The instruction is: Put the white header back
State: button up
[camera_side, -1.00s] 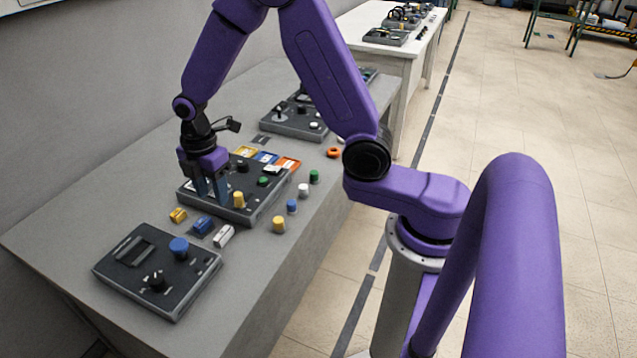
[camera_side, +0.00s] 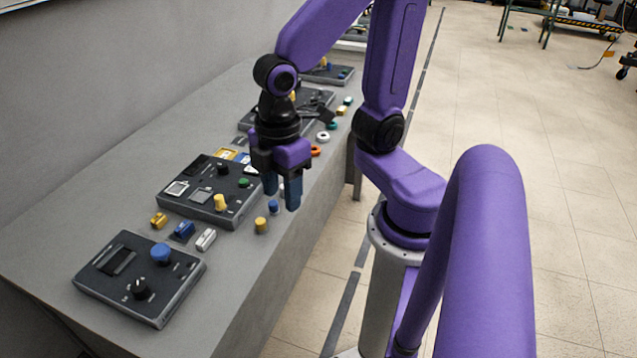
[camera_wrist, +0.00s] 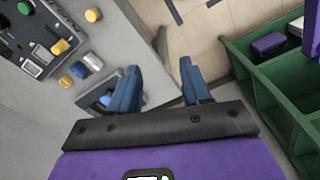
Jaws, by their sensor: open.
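The white header (camera_side: 205,239) is a small block lying on the grey table, at the right end of a short row with a blue block (camera_side: 183,231) and a yellow block (camera_side: 159,220). It also shows at upper left in the wrist view (camera_wrist: 93,61). A dark control board (camera_side: 200,205) with a yellow knob lies just behind the row. My gripper (camera_side: 281,195) is open and empty, fingers down, above the table's right edge, up and right of the header. In the wrist view both blue fingers (camera_wrist: 160,68) are apart with nothing between them.
A second dark board (camera_side: 140,280) with a blue knob lies nearer. Loose round pieces, including a yellow one (camera_side: 261,225) and a blue one (camera_side: 273,207), stand along the right edge. More boards lie behind. Green bins (camera_wrist: 268,85) stand at right in the wrist view.

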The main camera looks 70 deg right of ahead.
jog(key=s+d+m, duration=0.1)
jog(key=s+d, duration=0.1)
jog(key=s, duration=0.4)
jog(key=shift+r, duration=0.4)
jog(key=shift+w+d, duration=0.1)
dwell(0.7)
